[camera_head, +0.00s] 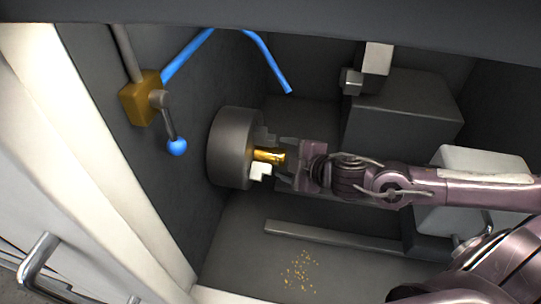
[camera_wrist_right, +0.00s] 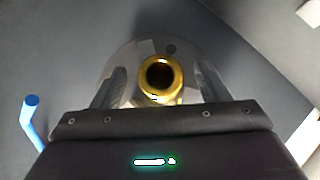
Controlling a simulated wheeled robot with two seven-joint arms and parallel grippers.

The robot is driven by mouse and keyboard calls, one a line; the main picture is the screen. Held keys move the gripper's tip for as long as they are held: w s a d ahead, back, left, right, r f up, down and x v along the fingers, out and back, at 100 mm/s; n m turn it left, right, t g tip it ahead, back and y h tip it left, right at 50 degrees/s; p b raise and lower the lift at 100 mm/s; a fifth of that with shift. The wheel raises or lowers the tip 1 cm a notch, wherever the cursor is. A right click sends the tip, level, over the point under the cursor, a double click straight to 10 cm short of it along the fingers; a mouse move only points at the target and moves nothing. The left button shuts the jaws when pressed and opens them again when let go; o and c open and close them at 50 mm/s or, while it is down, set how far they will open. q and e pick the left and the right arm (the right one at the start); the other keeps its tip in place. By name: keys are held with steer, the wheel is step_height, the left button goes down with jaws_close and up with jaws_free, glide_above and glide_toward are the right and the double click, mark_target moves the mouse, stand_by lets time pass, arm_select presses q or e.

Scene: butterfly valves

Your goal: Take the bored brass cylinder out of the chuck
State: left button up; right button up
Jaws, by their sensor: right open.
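The brass cylinder (camera_head: 268,155) sticks out to the right from the grey round chuck (camera_head: 232,147), between its jaws. In the right wrist view the cylinder (camera_wrist_right: 160,78) shows end-on, with a dark bore in its face. The chuck (camera_wrist_right: 140,60) lies behind it. My right gripper (camera_head: 282,158) reaches in from the right, facing the chuck. Its fingers are open, one on each side of the cylinder's outer end; contact is not visible. A pale chuck jaw (camera_head: 260,172) sits just below the cylinder. My left gripper is not in view.
A brass-coloured valve (camera_head: 140,98) with a blue-knobbed lever (camera_head: 177,147) is on the left wall. A blue hose (camera_head: 268,60) hangs above the chuck. Grey blocks (camera_head: 405,110) stand at the back right. Brass chips (camera_head: 300,271) lie on the floor below.

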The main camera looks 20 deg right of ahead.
steer(key=shift+c, duration=0.2)
jaws_close()
steer(key=shift+w+r, duration=0.1)
steer(key=shift+r, duration=0.05)
steer(key=shift+r, duration=0.2)
stand_by(0.4)
